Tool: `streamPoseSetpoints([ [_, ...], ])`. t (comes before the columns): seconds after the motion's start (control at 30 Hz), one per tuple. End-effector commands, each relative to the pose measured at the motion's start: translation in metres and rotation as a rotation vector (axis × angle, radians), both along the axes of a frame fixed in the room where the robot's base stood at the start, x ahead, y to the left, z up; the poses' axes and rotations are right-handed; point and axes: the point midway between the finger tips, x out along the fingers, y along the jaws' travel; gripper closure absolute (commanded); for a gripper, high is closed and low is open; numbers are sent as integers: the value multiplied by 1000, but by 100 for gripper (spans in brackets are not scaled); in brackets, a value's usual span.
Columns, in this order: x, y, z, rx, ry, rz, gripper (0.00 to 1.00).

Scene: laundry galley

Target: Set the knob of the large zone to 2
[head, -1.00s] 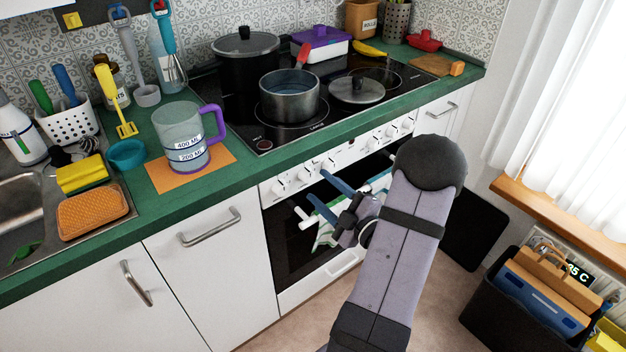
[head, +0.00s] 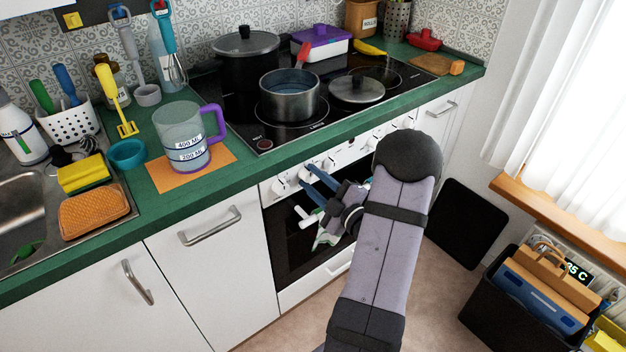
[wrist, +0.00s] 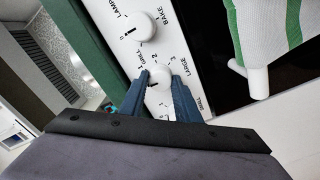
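The large-zone knob (wrist: 159,75) is a round white knob on the white oven panel, next to the word LARGE in the wrist view. My gripper (wrist: 161,77) has its two blue fingers on either side of this knob, open, with the tips near its sides. I cannot tell whether they touch it. The knob's pointer setting cannot be read. In the head view my gripper (head: 304,176) reaches the left part of the knob row, and its fingers partly cover the panel there.
Another knob (wrist: 140,27) marked BAKE sits close by. A green-and-white towel (wrist: 262,28) hangs on the oven's white handle (wrist: 252,75), beside my gripper. Above, the hob carries a steel saucepan (head: 289,101). A measuring jug (head: 183,140) stands on the counter at left.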

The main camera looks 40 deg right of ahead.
Motion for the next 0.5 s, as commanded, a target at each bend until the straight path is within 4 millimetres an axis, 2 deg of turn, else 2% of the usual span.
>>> streamPoseSetpoints([
  [0.27,0,0,0,38,2,1,93],
  [0.5,0,0,1,163,1,1,93],
])
